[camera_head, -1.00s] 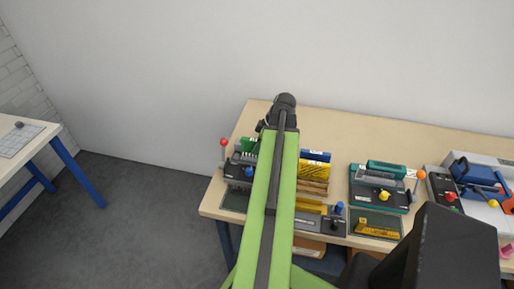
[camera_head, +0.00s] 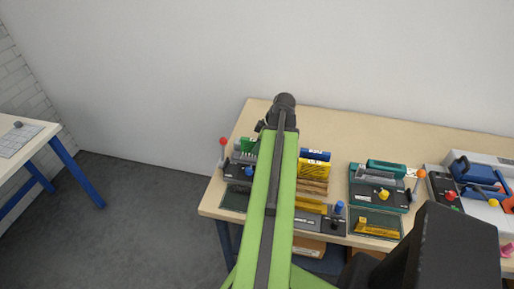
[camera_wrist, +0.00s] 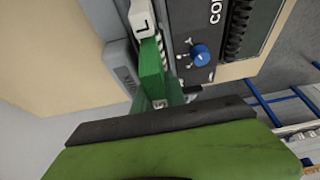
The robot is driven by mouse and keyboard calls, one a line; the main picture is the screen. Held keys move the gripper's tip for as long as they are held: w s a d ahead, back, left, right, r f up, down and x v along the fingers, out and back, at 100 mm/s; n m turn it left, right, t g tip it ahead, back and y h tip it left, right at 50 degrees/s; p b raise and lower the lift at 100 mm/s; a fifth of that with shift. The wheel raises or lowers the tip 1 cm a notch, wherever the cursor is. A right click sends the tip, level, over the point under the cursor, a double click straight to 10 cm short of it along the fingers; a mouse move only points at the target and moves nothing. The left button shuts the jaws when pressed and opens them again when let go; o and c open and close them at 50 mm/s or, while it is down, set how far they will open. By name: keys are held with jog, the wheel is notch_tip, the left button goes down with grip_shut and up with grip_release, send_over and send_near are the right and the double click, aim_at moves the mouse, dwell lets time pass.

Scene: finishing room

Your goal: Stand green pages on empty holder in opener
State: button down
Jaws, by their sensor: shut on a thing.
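The green pages (camera_wrist: 152,68) stand out as a narrow block in the wrist view, and a bit of green (camera_head: 247,146) shows left of my arm in the head view. My gripper (camera_wrist: 151,58) is shut on the green pages; its fingers are partly out of view. A pale block marked L is at their upper end. The black opener (camera_head: 238,172) has a blue knob (camera_wrist: 200,55) and stands right beside the pages in the wrist view. A dark toothed strip, perhaps the empty holder (camera_wrist: 238,28), lies along it. Whether the pages touch the opener cannot be told.
Blue (camera_head: 315,155) and yellow page blocks (camera_head: 315,169) stand right of my arm. A teal machine (camera_head: 362,190) and a grey-blue machine (camera_head: 480,182) are further right. A red-knobbed lever (camera_head: 223,142) rises at the left. The table's back strip (camera_head: 400,137) is clear.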

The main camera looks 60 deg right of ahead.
jog(key=shift+f+b, duration=0.35)
jog(key=shift+f, duration=0.1)
jog(key=c, duration=1.6)
grip_release()
jog(key=shift+c, duration=0.2)
jog(key=p+v, duration=1)
jog(key=v, duration=0.1)
jog(key=shift+r, duration=0.15)
